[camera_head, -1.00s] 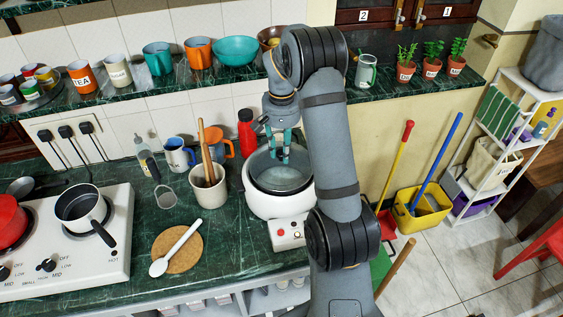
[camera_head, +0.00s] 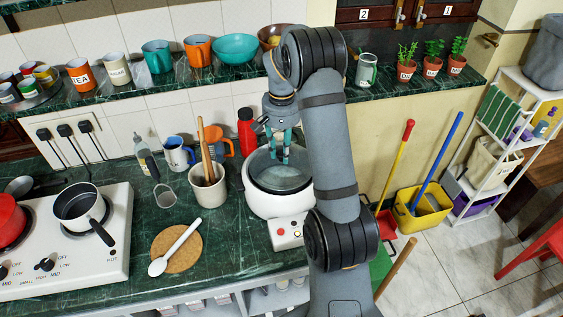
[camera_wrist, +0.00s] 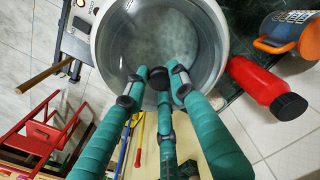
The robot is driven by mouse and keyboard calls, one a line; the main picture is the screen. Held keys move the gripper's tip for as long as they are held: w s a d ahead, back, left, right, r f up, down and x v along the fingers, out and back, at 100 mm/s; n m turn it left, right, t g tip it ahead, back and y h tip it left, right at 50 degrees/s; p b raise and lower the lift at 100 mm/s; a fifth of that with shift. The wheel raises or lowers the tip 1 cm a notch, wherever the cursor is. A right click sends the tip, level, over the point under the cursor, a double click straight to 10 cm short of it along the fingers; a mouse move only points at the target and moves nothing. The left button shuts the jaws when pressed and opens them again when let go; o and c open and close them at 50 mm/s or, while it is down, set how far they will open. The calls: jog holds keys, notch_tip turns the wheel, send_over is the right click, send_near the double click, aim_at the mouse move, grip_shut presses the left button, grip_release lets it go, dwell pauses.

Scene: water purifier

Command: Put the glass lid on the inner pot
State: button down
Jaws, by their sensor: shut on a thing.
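My gripper (camera_head: 281,158) has teal-wrapped fingers pointing down over the white cooker (camera_head: 268,202). In the wrist view, the fingertips of my gripper (camera_wrist: 158,82) close together at the knob of the clear glass lid (camera_wrist: 168,45). The lid (camera_head: 283,178) shows as a pale round disc over the cooker's opening, roughly level. The dark inner pot (camera_head: 257,180) is in the cooker, mostly behind or under the lid and fingers. I cannot tell whether the lid's edge touches the pot's rim all round.
A red bottle (camera_head: 246,132) stands behind the cooker. A utensil crock (camera_head: 208,188), blue mug (camera_head: 178,155) and orange mug (camera_head: 219,146) stand to its left. A spoon (camera_head: 175,247) lies on a cork mat (camera_head: 186,256). A shelf with bowls runs above.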

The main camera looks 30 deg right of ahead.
aim_at(282, 153)
jog(key=c, duration=1.4)
grip_release()
jog(key=shift+o, duration=0.6)
jog(key=o, duration=0.4)
jog(key=shift+r, duration=0.1)
notch_tip(282, 153, up, 7)
jog(key=p, duration=0.5)
jog(key=shift+p, duration=0.4)
jog(key=shift+f, duration=0.2)
